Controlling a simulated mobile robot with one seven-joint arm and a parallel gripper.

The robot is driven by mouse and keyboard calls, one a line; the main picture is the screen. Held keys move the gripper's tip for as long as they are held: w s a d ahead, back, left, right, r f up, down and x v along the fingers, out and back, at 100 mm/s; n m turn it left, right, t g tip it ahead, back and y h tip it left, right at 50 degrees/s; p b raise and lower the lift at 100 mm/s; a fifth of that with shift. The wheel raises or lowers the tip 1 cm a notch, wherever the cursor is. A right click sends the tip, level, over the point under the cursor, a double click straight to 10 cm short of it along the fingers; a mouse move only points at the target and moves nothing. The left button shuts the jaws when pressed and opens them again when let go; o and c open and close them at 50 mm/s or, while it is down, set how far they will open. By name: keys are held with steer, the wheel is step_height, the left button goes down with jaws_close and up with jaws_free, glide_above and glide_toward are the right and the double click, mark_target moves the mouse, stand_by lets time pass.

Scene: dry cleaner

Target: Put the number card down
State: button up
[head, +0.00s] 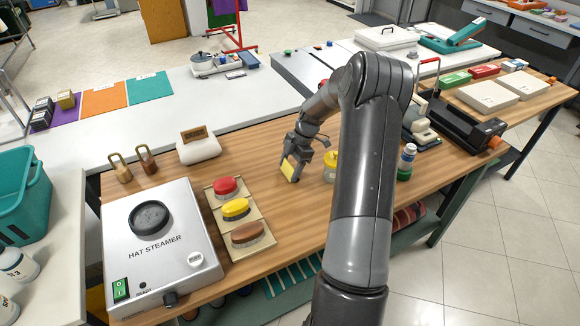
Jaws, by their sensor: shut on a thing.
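My gripper (293,163) is shut on the number card (288,171), a small yellow piece. It is over the middle of the wooden table (270,146), right of the brushes. The card is tilted between the fingers. I cannot tell whether its lower edge touches the wood. Part of the card is hidden by the fingers.
A hat steamer (159,245) and red (226,187), yellow (236,209) and brown brushes (247,234) stand to the left. A yellow-topped container (330,168) and a green bottle (405,165) stand to the right. Bare wood lies around my gripper.

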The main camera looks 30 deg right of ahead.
steer(key=o, duration=0.9)
steer(key=shift+o, duration=0.2)
steer(key=v, duration=1.2)
steer(key=s+a+r+m+h, duration=0.2)
steer(key=s+a+r+m, duration=0.15)
steer(key=a+r, duration=0.45)
steer(key=s+a+r+m+t+h, duration=0.1)
steer(key=s+a+r+m+h, duration=0.1)
steer(key=s+a+r+m, duration=0.4)
steer(key=s+a+r+m+t, duration=0.1)
steer(key=s+a+m, duration=0.3)
steer(key=s, duration=0.6)
steer(key=s+a+r+m+t, duration=0.2)
steer(key=s+a, duration=0.4)
steer(key=s, duration=0.5)
steer(key=shift+s+a+m+t, duration=0.25)
steer(key=shift+m+t, duration=0.55)
steer(key=shift+m, duration=0.45)
steer(key=shift+r, duration=0.15)
